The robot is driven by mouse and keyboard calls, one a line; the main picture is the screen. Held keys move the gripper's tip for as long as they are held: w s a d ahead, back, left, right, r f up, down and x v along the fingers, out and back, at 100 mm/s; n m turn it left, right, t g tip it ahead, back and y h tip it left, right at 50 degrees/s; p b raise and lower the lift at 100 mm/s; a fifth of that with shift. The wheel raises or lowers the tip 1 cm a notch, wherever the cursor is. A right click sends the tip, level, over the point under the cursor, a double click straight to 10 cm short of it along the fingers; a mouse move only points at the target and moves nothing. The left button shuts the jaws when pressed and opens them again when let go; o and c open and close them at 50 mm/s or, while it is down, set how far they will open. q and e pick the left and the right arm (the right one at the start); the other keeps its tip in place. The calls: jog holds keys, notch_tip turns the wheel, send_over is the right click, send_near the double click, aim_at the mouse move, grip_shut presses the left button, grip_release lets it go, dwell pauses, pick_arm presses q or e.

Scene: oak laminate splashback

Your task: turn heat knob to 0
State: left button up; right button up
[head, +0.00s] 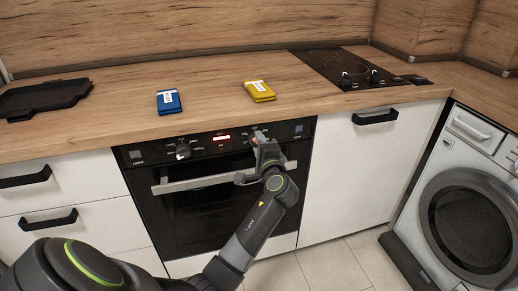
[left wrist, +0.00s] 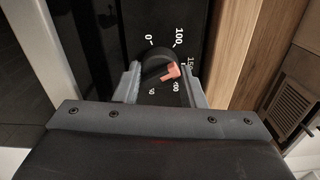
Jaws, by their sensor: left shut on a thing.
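The heat knob (left wrist: 152,58) is a dark round knob on the black oven panel, with a red pointer (left wrist: 172,72) and white numbers around it. The 0 is at its upper left and the 100 at its upper right. The pointer is turned away from the 0, to the right side near the 150 and 200 marks. My left gripper (left wrist: 162,78) has one finger on each side of the knob and is shut on it. In the head view my left gripper (head: 262,138) is at the right part of the oven panel and hides this knob. My right gripper is not in view.
The oven handle (head: 190,184) runs just below. Blue (head: 168,101) and yellow (head: 259,91) packets, a black tray (head: 42,98) and a hob (head: 335,62) are on the worktop.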

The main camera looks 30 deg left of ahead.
pick_arm(q)
jog(key=n+b, duration=0.1)
jog(key=n, duration=0.2)
jog(key=shift+f+n+b, duration=0.15)
jog(key=shift+n+b, duration=0.25)
jog(key=shift+n, duration=0.4)
jog(key=n+b, duration=0.3)
jog(key=n, duration=0.2)
jog(key=n+b, duration=0.2)
jog(key=n, duration=0.1)
jog(key=shift+n, duration=0.4)
jog(key=shift+a+r+n+b, duration=0.1)
jog(key=shift+r+n+b, duration=0.1)
jog(key=shift+n+b, duration=0.95)
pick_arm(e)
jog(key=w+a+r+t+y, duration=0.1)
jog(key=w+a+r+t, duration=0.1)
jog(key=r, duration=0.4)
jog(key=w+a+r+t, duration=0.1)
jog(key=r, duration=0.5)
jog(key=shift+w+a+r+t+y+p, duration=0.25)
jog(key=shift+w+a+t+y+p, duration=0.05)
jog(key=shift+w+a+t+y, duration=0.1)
pick_arm(q)
jog(key=shift+n, duration=0.25)
jog(key=o, duration=1)
